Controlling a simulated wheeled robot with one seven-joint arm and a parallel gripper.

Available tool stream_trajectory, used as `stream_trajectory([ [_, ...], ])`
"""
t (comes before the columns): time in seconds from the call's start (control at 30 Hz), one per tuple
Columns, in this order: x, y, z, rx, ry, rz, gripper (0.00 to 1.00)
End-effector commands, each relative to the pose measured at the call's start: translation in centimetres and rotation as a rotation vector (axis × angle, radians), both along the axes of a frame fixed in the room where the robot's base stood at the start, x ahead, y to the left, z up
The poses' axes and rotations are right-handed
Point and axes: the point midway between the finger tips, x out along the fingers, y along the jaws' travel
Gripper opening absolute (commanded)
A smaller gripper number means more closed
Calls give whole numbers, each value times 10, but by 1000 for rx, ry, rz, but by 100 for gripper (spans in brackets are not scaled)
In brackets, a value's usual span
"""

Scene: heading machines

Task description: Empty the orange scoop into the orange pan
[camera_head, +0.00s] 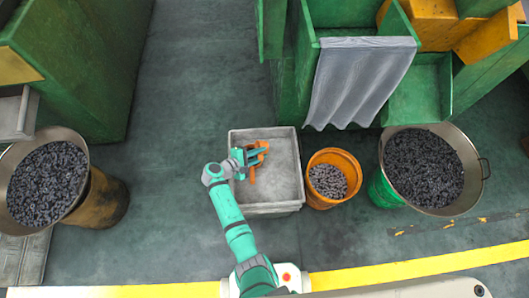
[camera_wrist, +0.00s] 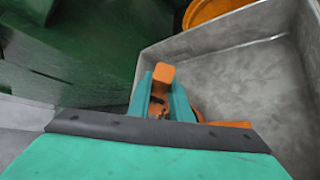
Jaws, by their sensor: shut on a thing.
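My gripper (camera_head: 248,157) is shut on the orange scoop (camera_head: 259,147), over the grey square bin (camera_head: 290,132). In the wrist view the orange scoop's block-like end (camera_wrist: 162,74) sits between my gripper's fingers (camera_wrist: 162,98). A little dark stuff shows by it; I cannot tell how much the scoop holds. An orange bucket (camera_head: 314,190) with small dark metal parts stands just right of the bin; its rim also shows in the wrist view (camera_wrist: 205,10). At the far left, a wide metal pan (camera_head: 79,150) full of dark parts rests on an orange barrel (camera_head: 104,201).
Another full metal pan (camera_head: 470,157) stands on a green barrel (camera_head: 383,189) at the right. Green machines (camera_head: 75,65) stand at the back left and back right; a grey ribbed chute (camera_head: 360,80) hangs above the orange bucket. Floor is clear between the left barrel and the bin.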

Motion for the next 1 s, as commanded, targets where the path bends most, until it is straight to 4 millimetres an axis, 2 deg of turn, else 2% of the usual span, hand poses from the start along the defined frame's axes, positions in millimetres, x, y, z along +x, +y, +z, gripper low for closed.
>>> stream_trajectory([
  [0.2, 0, 15, -5, -160, -16, 3, 0],
  [0.5, -2, 26, -12, -297, -31, 1, 0],
  [1.0, -3, 29, -13, -338, -39, 1, 0],
])
